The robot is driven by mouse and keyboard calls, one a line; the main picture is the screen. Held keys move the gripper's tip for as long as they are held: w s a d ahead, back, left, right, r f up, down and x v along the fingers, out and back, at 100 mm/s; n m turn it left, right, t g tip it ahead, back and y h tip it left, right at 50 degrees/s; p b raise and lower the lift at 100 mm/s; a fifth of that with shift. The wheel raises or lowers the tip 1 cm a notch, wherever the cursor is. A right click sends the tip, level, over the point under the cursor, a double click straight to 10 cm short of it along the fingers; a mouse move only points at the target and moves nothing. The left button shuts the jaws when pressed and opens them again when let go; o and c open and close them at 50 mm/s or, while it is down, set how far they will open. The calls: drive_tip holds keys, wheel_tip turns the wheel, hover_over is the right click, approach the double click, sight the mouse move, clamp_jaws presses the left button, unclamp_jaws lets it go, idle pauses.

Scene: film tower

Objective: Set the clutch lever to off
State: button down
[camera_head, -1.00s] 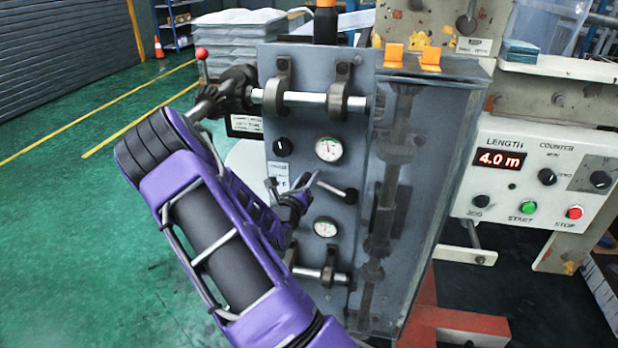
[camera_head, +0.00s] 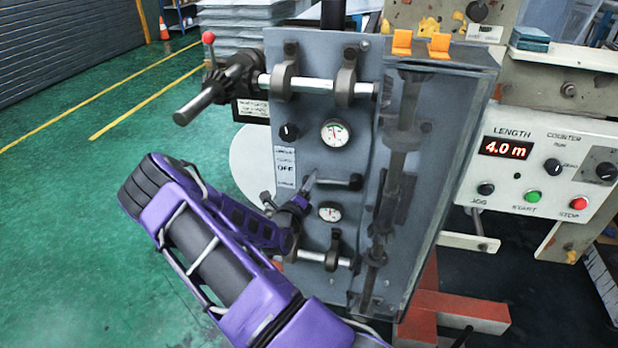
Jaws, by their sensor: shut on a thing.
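The clutch lever (camera_head: 342,182) is a short dark bar on the grey machine panel. It lies nearly level, running left from its dark right-hand end, which sits on the panel. My gripper (camera_head: 311,184) is at the lever's left end and shut on it; the fingers partly hide that end. A white label plate (camera_head: 285,167) left of the lever carries the word OFF and smaller lines above and below that are too blurred to read surely.
Round gauges sit above (camera_head: 335,132) and below (camera_head: 330,211) the lever. A black knob (camera_head: 289,132) is at upper left. Shafts in brackets cross the panel above (camera_head: 315,84) and below (camera_head: 318,256). The control box (camera_head: 537,160) stands right; green floor (camera_head: 70,230) is open left.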

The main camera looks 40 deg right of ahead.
drive_tip(key=shift+s+f, duration=0.1)
drive_tip(key=shift+c, duration=2.1)
unclamp_jaws()
drive_tip(key=r+p+v, duration=0.1)
drive_tip(key=v, duration=1.6)
drive_tip(key=shift+f, duration=0.5)
drive_tip(key=shift+a+r, duration=0.1)
